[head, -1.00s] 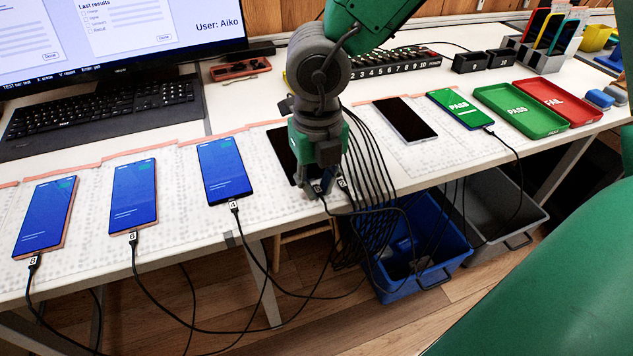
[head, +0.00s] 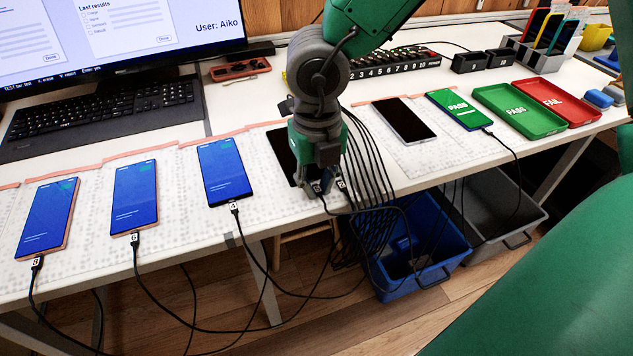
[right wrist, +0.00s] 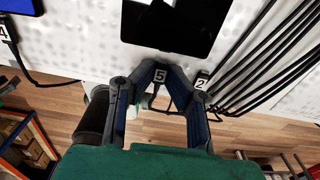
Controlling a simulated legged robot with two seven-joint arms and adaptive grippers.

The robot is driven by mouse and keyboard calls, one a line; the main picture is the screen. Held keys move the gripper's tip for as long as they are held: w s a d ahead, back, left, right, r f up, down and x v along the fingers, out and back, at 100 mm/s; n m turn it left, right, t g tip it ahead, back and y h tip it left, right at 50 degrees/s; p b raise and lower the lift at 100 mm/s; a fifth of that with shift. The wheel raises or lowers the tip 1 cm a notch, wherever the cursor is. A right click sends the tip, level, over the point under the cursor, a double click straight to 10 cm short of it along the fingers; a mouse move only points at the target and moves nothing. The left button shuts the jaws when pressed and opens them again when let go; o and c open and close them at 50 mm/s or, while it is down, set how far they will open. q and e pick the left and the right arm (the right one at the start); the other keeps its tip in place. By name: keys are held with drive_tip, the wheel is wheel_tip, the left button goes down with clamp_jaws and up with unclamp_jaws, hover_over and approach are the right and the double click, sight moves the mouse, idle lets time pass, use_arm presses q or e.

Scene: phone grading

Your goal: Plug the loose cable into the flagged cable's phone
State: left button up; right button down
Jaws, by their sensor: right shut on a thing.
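My right gripper (head: 322,182) is at the near edge of a dark-screened phone (right wrist: 172,22), which it partly hides in the head view (head: 282,150). In the right wrist view my fingers (right wrist: 160,76) are closed around the black plug labelled 5 (right wrist: 160,76), right at the phone's lower edge. Whether its tip is seated in the phone cannot be told. A plug labelled 2 (right wrist: 202,80) lies just right of my fingers, apart from the phone. No coloured flag on a cable can be made out. My left gripper is not in view.
Blue-screened phones with plugged cables lie to the left, the nearest one (head: 223,171) on plug 4. A dark phone (head: 404,119) and a green PASS phone (head: 460,108) lie right. Several black cables (head: 372,170) hang over the edge beside my gripper, above a blue bin (head: 440,270).

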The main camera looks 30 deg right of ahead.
drive_tip(key=p, duration=0.3)
drive_tip(key=shift+w, duration=0.35)
idle(3.4)
drive_tip(key=c, duration=1.5)
unclamp_jaws()
drive_tip(key=shift+s+a+r+p, duration=0.1)
drive_tip(key=shift+s+r+p, duration=0.05)
drive_tip(key=shift+r+p, duration=0.7)
drive_tip(key=shift+s+d+r+p, duration=0.1)
drive_tip(key=shift+s+r+p, duration=0.1)
drive_tip(key=shift+r+p, duration=0.7)
drive_tip(key=shift+s+a+r+p, duration=0.1)
drive_tip(key=shift+s+r+p, duration=0.05)
drive_tip(key=shift+r+p, duration=0.7)
drive_tip(key=shift+f, duration=0.1)
